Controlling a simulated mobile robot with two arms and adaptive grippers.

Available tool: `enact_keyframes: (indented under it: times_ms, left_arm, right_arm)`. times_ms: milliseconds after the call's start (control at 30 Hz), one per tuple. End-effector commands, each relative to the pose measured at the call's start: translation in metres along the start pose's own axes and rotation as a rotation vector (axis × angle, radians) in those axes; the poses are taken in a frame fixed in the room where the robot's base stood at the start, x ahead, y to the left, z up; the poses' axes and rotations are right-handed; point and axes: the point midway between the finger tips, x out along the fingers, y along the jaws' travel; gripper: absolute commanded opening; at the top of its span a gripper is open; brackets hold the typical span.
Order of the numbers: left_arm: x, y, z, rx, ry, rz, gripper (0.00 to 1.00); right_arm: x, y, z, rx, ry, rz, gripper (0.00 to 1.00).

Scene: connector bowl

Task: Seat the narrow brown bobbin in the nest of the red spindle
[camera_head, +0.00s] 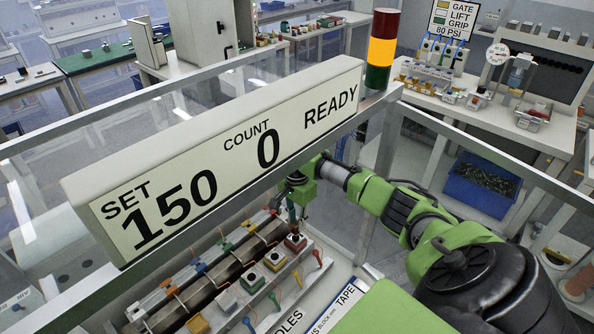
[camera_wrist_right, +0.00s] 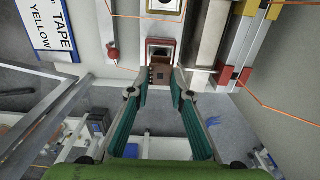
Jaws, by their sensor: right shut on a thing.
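My right gripper (camera_wrist_right: 161,88) is shut on a small brown piece with a dark square middle, which looks like the narrow brown bobbin (camera_wrist_right: 162,74). The bobbin sits between the fingertips, right at the red-rimmed block of the red spindle (camera_wrist_right: 152,43). Whether it touches the nest or hangs just above it cannot be told. In the head view the right gripper (camera_head: 292,207) points down over the red block (camera_head: 296,243), at the far end of the row; the bobbin is not clear there. My left gripper is not in view.
Yellow (camera_head: 276,266) and green (camera_head: 250,286) blocks continue the row, with coloured ball-ended levers beside them. Orange wires cross the machine. A long counter sign (camera_head: 220,150) and frame rail stand in front of the row. A TAPE label (camera_head: 340,304) lies to the right.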

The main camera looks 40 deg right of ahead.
Motion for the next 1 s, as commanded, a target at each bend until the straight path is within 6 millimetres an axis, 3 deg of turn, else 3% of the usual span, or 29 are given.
enact_keyframes:
  times_ms: [33,233,700,733,767,1000]
  left_arm:
    - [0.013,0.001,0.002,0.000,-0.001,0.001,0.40]
    - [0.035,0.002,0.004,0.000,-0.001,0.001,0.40]
    - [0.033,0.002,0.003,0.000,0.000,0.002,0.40]
    - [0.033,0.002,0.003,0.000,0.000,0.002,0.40]
    - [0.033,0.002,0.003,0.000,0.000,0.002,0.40]
    - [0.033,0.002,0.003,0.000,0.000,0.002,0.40]
  right_arm:
    - [0.012,0.000,0.000,0.000,0.000,0.001,0.05]
    - [0.032,0.001,0.000,0.001,0.002,0.000,0.05]
    - [0.034,0.001,0.001,0.000,0.000,0.001,0.05]
    - [0.033,0.001,0.001,0.000,0.001,0.000,0.28]
    - [0.033,0.001,0.001,0.000,0.001,0.000,0.35]
    - [0.033,0.001,0.000,0.000,0.001,0.000,0.37]
